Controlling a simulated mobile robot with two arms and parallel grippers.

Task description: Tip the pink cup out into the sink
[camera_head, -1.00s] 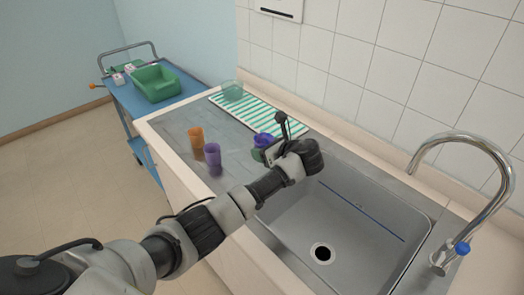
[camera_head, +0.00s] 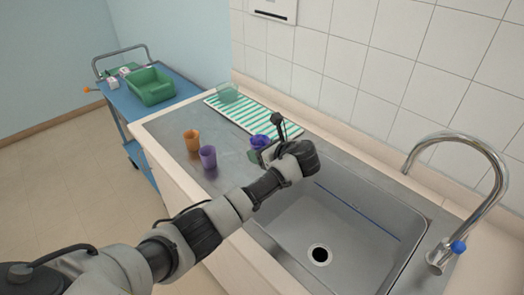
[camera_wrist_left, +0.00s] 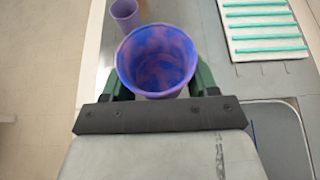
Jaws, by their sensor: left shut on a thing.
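My left gripper (camera_head: 262,152) is shut on a cup (camera_head: 260,141) near the left edge of the sink (camera_head: 345,208). In the left wrist view this cup (camera_wrist_left: 157,60) has a pinkish-purple rim and wall, and its inside is mottled blue and pink. The cup's mouth faces the wrist camera, between the green fingers of the left gripper (camera_wrist_left: 158,88). In the head view the cup looks blue-purple and about upright, partly hidden by the gripper. The sink basin is empty, with a dark drain showing. My right gripper is not in view.
An orange cup (camera_head: 192,140) and a purple cup (camera_head: 208,157) stand on the steel counter left of the gripper. A green-striped mat (camera_head: 233,110) lies behind. A curved faucet (camera_head: 478,140) stands right of the sink. A blue cart (camera_head: 125,98) holds a green bin (camera_head: 150,86).

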